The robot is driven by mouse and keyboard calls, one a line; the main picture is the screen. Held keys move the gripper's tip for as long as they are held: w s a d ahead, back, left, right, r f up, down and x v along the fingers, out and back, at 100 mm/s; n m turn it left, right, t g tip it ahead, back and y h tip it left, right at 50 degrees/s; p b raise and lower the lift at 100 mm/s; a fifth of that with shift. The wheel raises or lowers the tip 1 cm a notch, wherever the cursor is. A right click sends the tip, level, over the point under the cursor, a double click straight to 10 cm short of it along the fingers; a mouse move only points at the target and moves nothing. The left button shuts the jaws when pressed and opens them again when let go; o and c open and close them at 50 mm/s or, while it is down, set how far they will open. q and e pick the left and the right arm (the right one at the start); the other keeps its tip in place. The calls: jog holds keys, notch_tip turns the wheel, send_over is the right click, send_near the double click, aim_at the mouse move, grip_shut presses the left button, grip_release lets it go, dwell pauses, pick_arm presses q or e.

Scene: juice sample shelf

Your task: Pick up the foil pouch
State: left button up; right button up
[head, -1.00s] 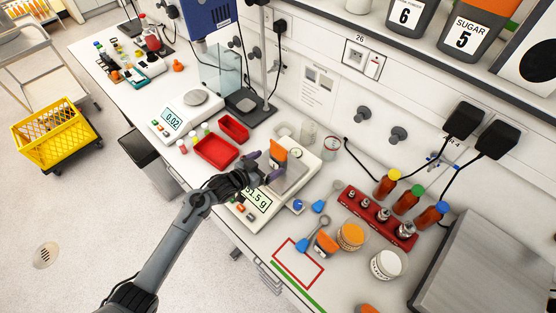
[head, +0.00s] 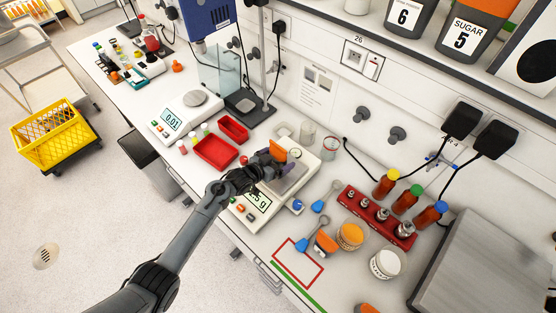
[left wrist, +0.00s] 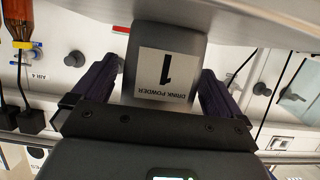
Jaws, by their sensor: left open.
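The foil pouch (head: 278,150), grey with an orange part, stands at the pan of the front balance (head: 246,207) in the head view. In the left wrist view the pouch (left wrist: 166,75) shows upside down, with a white label reading "1 DRINK POWDER". My left gripper (head: 269,165) is open, with its purple-padded fingers on either side of the pouch. Narrow gaps show between the pouch and both fingers in the wrist view. The gripper hides part of the pouch and of the balance. My right gripper is not in view.
Red trays (head: 216,152) lie left of the balance. A red rack (head: 377,217) with metal weights, brown bottles (head: 409,200) and lidded jars (head: 349,236) stand to the right. A red-outlined area (head: 298,263) on the bench is mostly clear.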

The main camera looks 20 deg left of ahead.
pick_arm(q)
jog(key=shift+c, duration=0.3)
jog(key=c, duration=1)
jog(key=shift+c, duration=0.7)
jog(key=shift+r, duration=0.15)
